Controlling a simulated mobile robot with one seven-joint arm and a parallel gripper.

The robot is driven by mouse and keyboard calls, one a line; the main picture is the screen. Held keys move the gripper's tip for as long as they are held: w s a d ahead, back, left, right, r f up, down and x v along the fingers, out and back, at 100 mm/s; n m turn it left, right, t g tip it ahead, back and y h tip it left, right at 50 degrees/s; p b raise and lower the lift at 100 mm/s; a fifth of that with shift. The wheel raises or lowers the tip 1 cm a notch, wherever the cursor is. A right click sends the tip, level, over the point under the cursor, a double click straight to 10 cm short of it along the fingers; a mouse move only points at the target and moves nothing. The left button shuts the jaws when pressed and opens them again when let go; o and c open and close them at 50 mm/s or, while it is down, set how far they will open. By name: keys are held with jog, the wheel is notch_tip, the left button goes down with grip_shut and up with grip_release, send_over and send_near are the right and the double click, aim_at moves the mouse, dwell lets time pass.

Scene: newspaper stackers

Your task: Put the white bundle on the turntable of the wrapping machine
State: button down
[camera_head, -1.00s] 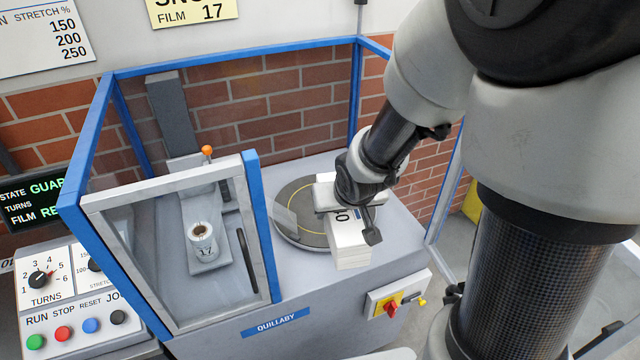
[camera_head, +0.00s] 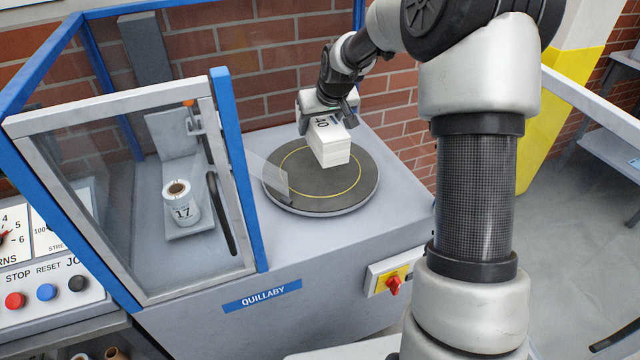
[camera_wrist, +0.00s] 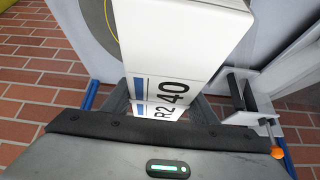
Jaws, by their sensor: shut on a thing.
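The white bundle (camera_head: 330,144) is a stacked white block with "40" on its top label. My gripper (camera_head: 328,112) is shut on it and holds it over the dark round turntable (camera_head: 300,194) with its yellow ring. I cannot tell whether the bundle's underside touches the turntable. In the wrist view the bundle (camera_wrist: 180,40) sits between my fingers, its "R2 40" label facing the camera. A part of the turntable (camera_wrist: 100,18) shows at the upper left there.
The wrapping machine's blue-framed guard door (camera_head: 232,170) stands open left of the turntable. Behind it is a film roll (camera_head: 180,204) marked 17. A red switch (camera_head: 393,284) is on the machine's front. A brick wall (camera_head: 270,60) stands behind.

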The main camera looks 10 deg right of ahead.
jog(key=shift+w+d+f+b, duration=0.1)
jog(key=shift+w+f+b, duration=0.15)
jog(key=shift+w, duration=0.35)
jog(key=shift+w+f+b, duration=0.2)
jog(key=shift+w, duration=0.35)
jog(key=shift+w+f, duration=0.15)
jog(key=shift+f, duration=0.05)
jog(key=b, duration=0.2)
send_near(314, 159)
jog(key=shift+x, duration=2.4)
jog(key=shift+w, duration=0.2)
jog(key=shift+f, duration=0.1)
jog(key=c, duration=0.7)
grip_release()
jog(key=shift+s+f, duration=0.1)
